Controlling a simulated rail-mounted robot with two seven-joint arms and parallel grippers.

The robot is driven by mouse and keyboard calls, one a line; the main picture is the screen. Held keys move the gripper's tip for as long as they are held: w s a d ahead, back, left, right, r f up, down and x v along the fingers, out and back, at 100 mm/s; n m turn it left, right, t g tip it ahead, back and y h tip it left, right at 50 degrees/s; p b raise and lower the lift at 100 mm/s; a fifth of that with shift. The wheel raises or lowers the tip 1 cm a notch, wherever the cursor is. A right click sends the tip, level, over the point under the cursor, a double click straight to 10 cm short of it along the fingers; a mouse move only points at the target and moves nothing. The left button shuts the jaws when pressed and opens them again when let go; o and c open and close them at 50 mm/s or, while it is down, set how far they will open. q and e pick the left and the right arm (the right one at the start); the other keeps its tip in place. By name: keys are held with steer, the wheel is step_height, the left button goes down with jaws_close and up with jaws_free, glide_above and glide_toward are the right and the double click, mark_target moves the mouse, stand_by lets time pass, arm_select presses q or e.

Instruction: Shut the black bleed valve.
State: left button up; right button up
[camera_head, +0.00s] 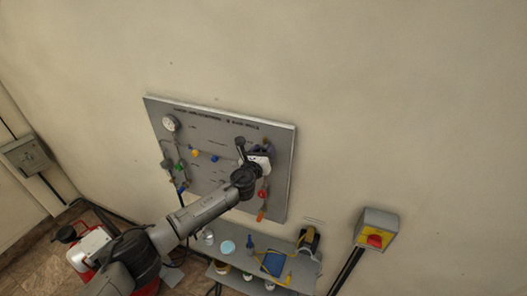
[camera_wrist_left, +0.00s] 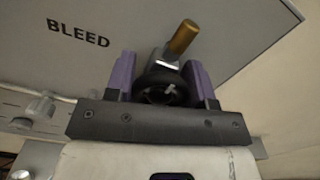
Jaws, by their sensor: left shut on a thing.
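The black bleed valve knob (camera_wrist_left: 165,90) shows in the left wrist view, on the grey panel close to the word BLEED. A brass stub (camera_wrist_left: 183,37) sticks out just above it. My left gripper (camera_wrist_left: 160,76) has one purple finger on each side of the knob and is shut on it. In the head view my left gripper (camera_head: 259,162) is at the right part of the wall panel (camera_head: 272,137) and hides the valve there. The knob's turn position cannot be told. My right gripper is not in view.
The panel carries a round gauge (camera_head: 170,123), a green knob (camera_head: 180,166), yellow and blue knobs, and a red knob (camera_head: 262,194) below my gripper. A grey shelf (camera_head: 228,234) with small items stands beneath. A yellow box with a red knob (camera_head: 375,240) is at right.

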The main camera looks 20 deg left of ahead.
arm_select(q)
steer(key=shift+f, duration=0.1)
steer(key=o, duration=0.9)
steer(key=shift+s, duration=0.55)
steer(key=shift+s+a+b, duration=0.15)
steer(key=shift+s+b, duration=0.55)
steer(key=shift+s, duration=2.5)
steer(key=shift+s+a+b, duration=0.1)
steer(key=shift+s+b, duration=0.6)
steer(key=shift+s, duration=2.45)
